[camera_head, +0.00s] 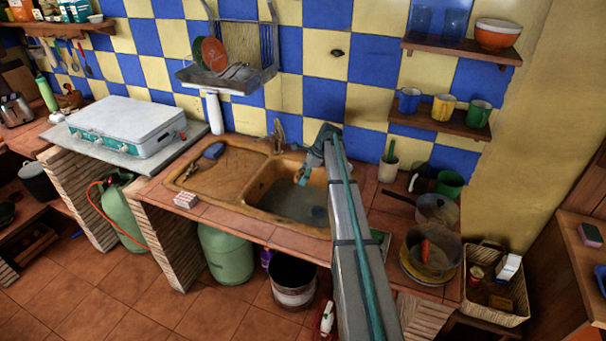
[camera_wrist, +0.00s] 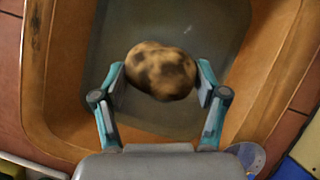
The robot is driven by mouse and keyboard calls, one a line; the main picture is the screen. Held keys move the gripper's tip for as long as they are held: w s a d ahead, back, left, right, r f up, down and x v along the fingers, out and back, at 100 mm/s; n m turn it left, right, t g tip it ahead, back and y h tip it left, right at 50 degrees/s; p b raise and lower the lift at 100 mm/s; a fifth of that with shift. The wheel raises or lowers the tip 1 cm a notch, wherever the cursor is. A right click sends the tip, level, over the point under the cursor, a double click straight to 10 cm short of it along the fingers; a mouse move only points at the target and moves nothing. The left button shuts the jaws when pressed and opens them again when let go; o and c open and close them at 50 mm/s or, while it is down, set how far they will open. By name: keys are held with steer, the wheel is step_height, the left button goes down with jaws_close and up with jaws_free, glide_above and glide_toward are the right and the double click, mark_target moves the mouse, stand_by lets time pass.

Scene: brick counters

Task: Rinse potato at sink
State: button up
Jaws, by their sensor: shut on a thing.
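A brown, dark-spotted potato (camera_wrist: 160,71) is held between the two teal fingers of my gripper (camera_wrist: 161,80) in the wrist view. My gripper is shut on it, with one finger against each side. Below the potato is the grey basin of the sink (camera_wrist: 118,42), with its orange-brown rim around it. In the head view the sink basin (camera_head: 300,205) is set in the tiled counter, and my gripper (camera_head: 301,176) is over its back part. The potato cannot be made out clearly in the head view. A tap (camera_head: 277,135) stands at the sink's back edge.
A dish rack (camera_head: 235,70) hangs on the wall above the drainboard (camera_head: 215,175). A blue sponge-like item (camera_head: 214,151) lies on the drainboard. To the right are a saucepan (camera_head: 437,209), a pot with a red item (camera_head: 433,250) and a basket (camera_head: 495,285). Mugs stand on a wall shelf (camera_head: 450,122).

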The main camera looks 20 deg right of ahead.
steer(key=shift+f+b, duration=4.1)
steer(key=shift+f, duration=4.95)
steer(key=shift+r+p, duration=4.65)
steer(key=shift+r, duration=5)
